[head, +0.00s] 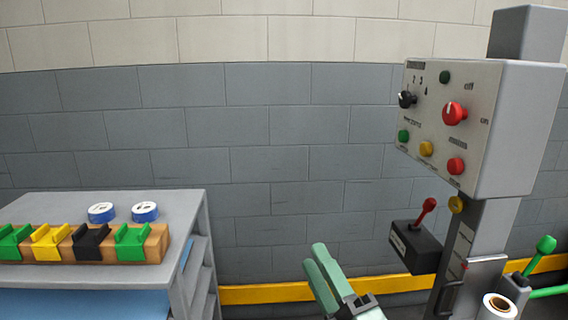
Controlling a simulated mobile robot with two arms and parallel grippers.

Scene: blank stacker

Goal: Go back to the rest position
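My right gripper (315,256) shows at the bottom centre of the head view, with pale green fingers pointing up and a little left. The two fingers lie close side by side from this angle, and I cannot tell if there is a gap between them. I see nothing held at their tips. It is in front of the grey block wall, apart from the bench and the control box. My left gripper is not in view.
A grey bench (183,206) at left carries a wooden block (66,248) with green, yellow and black holders, and two blue-and-white rolls (145,212). A control box (507,125) on a post stands right, above a red-knobbed lever (427,207). A yellow rail (262,294) runs low along the wall.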

